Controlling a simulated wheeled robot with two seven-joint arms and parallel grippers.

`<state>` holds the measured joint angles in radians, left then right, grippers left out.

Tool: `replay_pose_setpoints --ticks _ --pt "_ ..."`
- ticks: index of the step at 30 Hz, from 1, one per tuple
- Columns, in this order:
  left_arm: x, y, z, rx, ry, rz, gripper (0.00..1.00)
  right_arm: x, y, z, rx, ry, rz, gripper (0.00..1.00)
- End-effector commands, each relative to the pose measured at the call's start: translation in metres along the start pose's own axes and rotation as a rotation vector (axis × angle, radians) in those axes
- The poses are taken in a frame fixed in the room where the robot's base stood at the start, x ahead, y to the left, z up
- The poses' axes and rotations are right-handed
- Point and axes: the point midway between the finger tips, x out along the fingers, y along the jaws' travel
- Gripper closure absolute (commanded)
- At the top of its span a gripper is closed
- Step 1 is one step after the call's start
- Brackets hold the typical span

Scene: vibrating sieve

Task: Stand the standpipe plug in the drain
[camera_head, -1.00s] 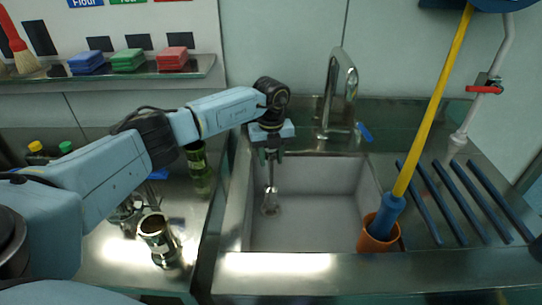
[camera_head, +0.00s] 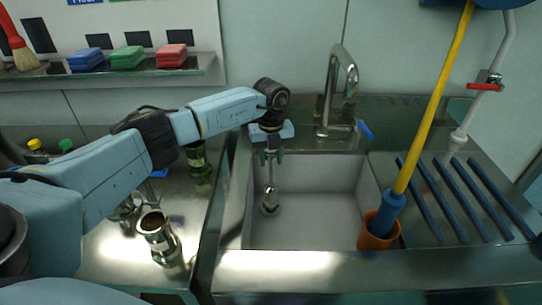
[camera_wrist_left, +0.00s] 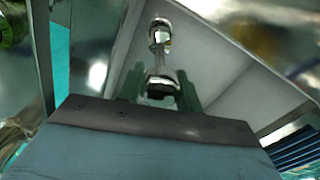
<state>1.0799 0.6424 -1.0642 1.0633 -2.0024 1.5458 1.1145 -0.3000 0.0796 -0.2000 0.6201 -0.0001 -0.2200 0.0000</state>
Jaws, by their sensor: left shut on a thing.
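The standpipe plug (camera_head: 270,182) is a thin shiny metal rod with a wider, rounded lower end. My left gripper (camera_head: 272,155) is shut on its top and holds it about upright inside the sink (camera_head: 320,215). The plug's lower end is at the drain (camera_head: 270,209) in the left part of the sink floor and covers most of it. I cannot tell whether it is seated in the hole. In the left wrist view the plug (camera_wrist_left: 162,58) runs away from between the green fingers (camera_wrist_left: 162,90). My right gripper is not in view.
A tap (camera_head: 332,90) with a blue lever stands behind the sink. An orange cup (camera_head: 378,238) with a blue-and-yellow pole (camera_head: 430,110) stands at the sink's right front. Blue bars (camera_head: 465,200) lie on the right drainboard. A metal cup (camera_head: 158,238) stands left of the sink.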

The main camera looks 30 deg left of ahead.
Motion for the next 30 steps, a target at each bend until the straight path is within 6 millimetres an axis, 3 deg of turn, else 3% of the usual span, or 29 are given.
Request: replay_pose_setpoints --ticks 30 --pt "0.0049 -0.0004 0.0003 0.000 -0.001 -0.002 1.00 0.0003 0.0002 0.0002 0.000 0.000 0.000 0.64"
